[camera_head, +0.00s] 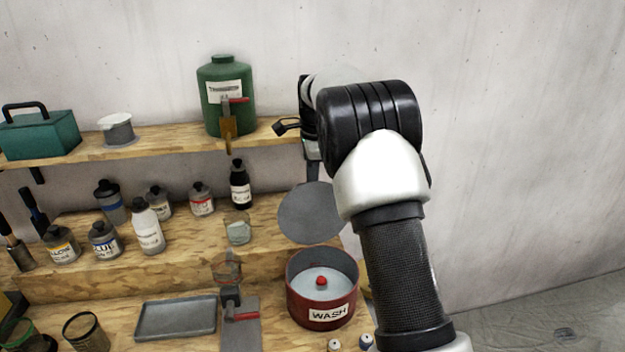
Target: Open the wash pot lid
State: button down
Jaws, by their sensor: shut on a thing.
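The wash pot (322,312) is a dark red round pot with a white "WASH" label, standing on the front bench level. Its top is open, and a pale grey surface with a red knob (321,281) shows inside it. A flat grey disc, the lid (310,214), stands tilted up above the pot's back rim. Whether it touches the rim is not clear. My gripper (313,172) is at the top edge of the lid, shut on it. The fingertips are small and partly hidden by my arm.
A green jug (226,100) stands on the upper shelf (170,143), left of my gripper. Several bottles stand on the middle step (190,240).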

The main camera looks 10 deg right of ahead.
jog(key=shift+w, duration=0.1)
dwell(0.3)
jog(key=c, duration=1.8)
grip_release()
jog(key=s+r, duration=0.1)
jog(key=r, duration=0.4)
jog(key=s+r, duration=0.1)
jog(key=r, duration=0.5)
jog(key=s+r, duration=0.1)
jog(key=r, duration=0.5)
jog(key=shift+s, duration=0.2)
